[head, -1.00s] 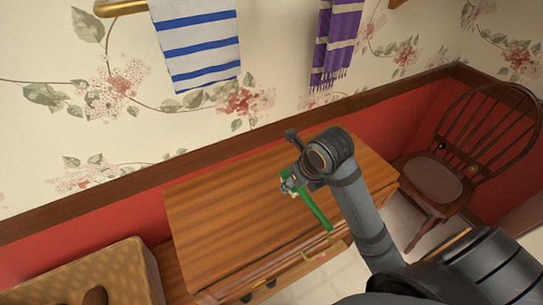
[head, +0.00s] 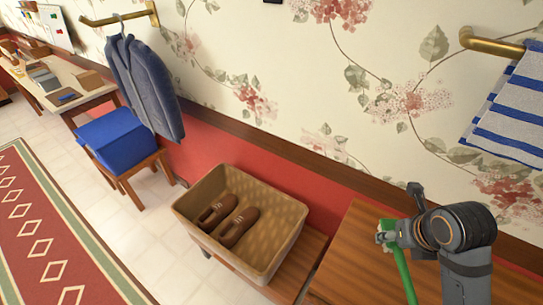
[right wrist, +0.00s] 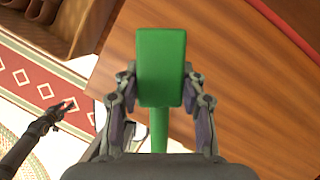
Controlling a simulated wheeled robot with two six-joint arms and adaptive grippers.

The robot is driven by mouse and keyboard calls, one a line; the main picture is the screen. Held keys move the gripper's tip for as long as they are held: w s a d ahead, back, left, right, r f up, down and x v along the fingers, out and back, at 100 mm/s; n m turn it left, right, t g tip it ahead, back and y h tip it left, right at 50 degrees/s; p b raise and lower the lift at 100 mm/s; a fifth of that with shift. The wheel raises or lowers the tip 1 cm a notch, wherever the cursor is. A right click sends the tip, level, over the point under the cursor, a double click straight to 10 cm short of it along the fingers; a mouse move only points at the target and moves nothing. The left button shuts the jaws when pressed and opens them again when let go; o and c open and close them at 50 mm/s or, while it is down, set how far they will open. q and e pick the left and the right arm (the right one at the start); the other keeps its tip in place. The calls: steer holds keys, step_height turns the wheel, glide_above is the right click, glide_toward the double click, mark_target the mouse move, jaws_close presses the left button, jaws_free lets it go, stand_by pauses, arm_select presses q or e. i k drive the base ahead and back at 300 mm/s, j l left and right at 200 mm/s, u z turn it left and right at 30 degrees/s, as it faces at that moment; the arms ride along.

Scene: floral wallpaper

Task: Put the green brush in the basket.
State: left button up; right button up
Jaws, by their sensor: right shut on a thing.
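The green brush (head: 404,278) is held by my right gripper (head: 388,236), above the wooden table. In the right wrist view the brush's green block (right wrist: 160,68) sits between the fingers of my right gripper (right wrist: 160,100), which is shut on it; its handle runs down below. The tan basket (head: 283,240) stands left of the right gripper in the head view, with brown shoes (head: 236,226) inside. It also shows at the top left of the right wrist view (right wrist: 65,43). My left gripper (right wrist: 62,110) shows only there, small, its fingers seeming apart and empty.
The wooden table (head: 350,245) lies right of the basket, which rests on a lower wooden surface. A blue box (head: 120,138) sits on a stool, and a jacket (head: 145,80) hangs on the wall. A striped towel (head: 510,110) hangs at the right.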

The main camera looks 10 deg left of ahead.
mark_target(262, 251)
steer(key=j+u, duration=0.2)
steer(key=u, duration=0.2)
steer(key=i+j+u, duration=0.1)
steer(key=u, duration=0.3)
steer(key=i+j, duration=0.25)
steer(key=j, duration=0.1)
